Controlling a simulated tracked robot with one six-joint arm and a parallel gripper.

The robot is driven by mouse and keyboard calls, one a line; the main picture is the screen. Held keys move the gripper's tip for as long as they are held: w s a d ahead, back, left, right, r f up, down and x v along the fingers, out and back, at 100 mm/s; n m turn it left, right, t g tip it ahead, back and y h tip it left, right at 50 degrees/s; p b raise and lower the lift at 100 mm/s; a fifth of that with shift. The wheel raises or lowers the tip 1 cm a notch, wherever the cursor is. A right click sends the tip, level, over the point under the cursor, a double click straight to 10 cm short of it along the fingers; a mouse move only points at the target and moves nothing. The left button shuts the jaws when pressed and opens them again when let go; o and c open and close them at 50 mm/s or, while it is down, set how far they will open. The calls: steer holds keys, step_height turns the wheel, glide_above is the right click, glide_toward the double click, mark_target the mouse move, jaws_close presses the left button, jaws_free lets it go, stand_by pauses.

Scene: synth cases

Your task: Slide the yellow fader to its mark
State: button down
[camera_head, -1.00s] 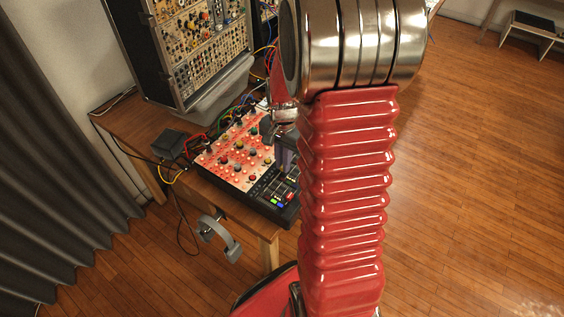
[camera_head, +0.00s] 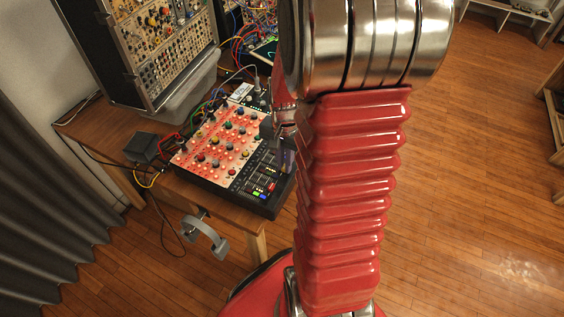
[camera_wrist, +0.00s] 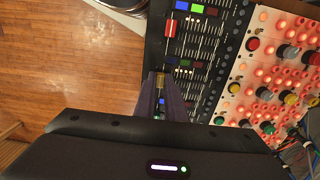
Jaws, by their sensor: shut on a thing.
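The mixer (camera_head: 222,157) is a black console with a red-lit knob panel and a strip of faders; it lies on a wooden table. In the wrist view, the mixer's fader strip (camera_wrist: 204,48) runs along my gripper (camera_wrist: 160,82). My gripper's dark fingers are shut on the yellow fader (camera_wrist: 160,80), whose small cap shows between the tips. A red fader cap (camera_wrist: 170,28) is above it in that view. In the head view my arm hides the yellow fader and most of the gripper. I cannot make out the mark.
Knobs (camera_wrist: 289,51) stand close beside the fader strip. A tall synth case (camera_head: 165,45) stands behind the mixer with patch cables. A small dark box (camera_head: 146,147) sits left of it. Open floor lies right.

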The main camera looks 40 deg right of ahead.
steer(key=shift+s+d, duration=0.1)
steer(key=shift+s, duration=0.05)
steer(key=c, duration=1.8)
jaws_free()
step_height(320, 180, up, 14)
steer(key=shift+f, duration=0.15)
